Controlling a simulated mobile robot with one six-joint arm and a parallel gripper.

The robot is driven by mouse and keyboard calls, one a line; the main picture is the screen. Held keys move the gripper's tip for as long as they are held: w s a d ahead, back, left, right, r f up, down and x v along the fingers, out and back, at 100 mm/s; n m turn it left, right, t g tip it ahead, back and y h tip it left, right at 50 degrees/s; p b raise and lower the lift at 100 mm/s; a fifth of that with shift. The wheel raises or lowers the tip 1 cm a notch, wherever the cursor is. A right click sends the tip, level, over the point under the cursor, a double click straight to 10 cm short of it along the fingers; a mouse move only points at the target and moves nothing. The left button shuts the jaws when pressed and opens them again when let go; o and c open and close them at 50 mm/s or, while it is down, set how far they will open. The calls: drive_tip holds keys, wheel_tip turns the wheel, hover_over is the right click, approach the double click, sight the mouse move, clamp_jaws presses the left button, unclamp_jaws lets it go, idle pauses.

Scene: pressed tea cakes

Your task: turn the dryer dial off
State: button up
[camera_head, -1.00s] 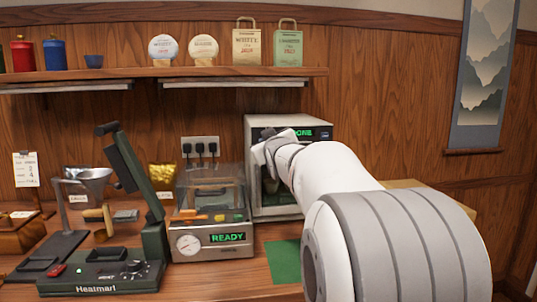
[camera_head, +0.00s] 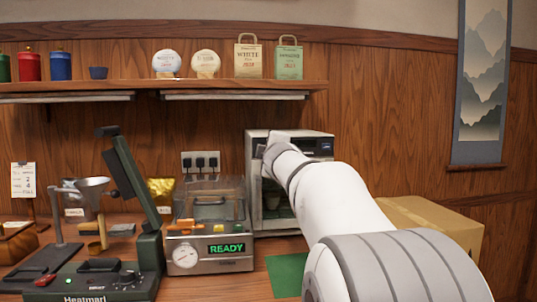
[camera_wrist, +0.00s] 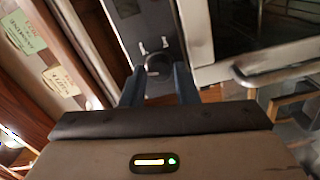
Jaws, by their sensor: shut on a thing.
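The dryer (camera_head: 249,180) is a pale metal box at the back of the counter, right of the sealing machine. Its dark upper panel (camera_head: 324,147) shows no lit green text. My gripper (camera_wrist: 158,84) is at the dryer's control panel. In the wrist view its two fingers are shut on the dark round dial (camera_wrist: 157,66), one on each side. Two small pale marks show on the panel above the dial. In the head view my arm covers the dial and much of the dryer's front.
The sealing machine (camera_head: 207,266), with a clear lid and a lit READY display, stands left of the dryer. A green mat (camera_head: 287,274) lies in front. A cardboard box (camera_head: 425,215) is at the right. A shelf (camera_head: 200,84) hangs above.

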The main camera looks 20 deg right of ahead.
drive_tip(key=shift+a+r+n, duration=0.1)
drive_tip(key=shift+r+n, duration=0.1)
drive_tip(key=shift+n, duration=0.9)
drive_tip(key=o, duration=0.9)
drive_tip(key=shift+f, duration=0.2)
drive_tip(key=shift+o, duration=0.2)
drive_tip(key=v, duration=0.7)
drive_tip(key=shift+s, duration=0.35)
drive_tip(key=shift+a, duration=0.15)
